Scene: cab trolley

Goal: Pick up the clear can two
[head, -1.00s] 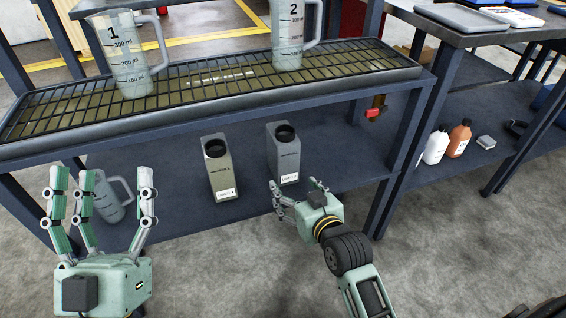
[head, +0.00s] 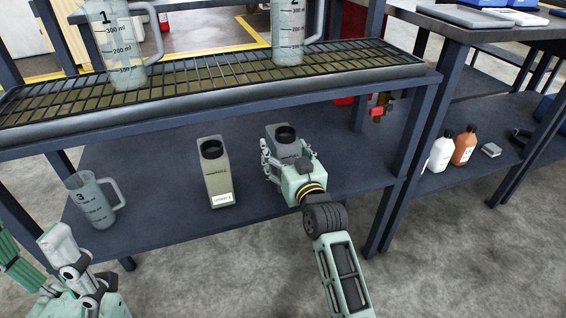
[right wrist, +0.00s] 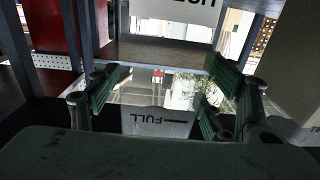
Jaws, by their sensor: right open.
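The right-hand grey can (head: 287,133) stands upright on the lower shelf, its dark round mouth showing. My right gripper (head: 274,165) is open at its front, with fingers near its left side; its lower part and label are hidden. In the right wrist view, the spread fingers (right wrist: 160,92) have a see-through surface between them and a pale strip (right wrist: 158,122) marked FULL. I cannot tell whether they touch the can. Another olive-grey can (head: 216,172) with a white label stands to its left. My left gripper (head: 42,255) is open and empty at the lower left, partly cut off.
Clear jugs 1 (head: 122,45) and 2 (head: 288,35) stand on the grated shelf (head: 200,86) above. Jug 3 (head: 92,200) stands on the lower shelf (head: 150,160). White (head: 441,152) and orange (head: 464,147) bottles stand on the right.

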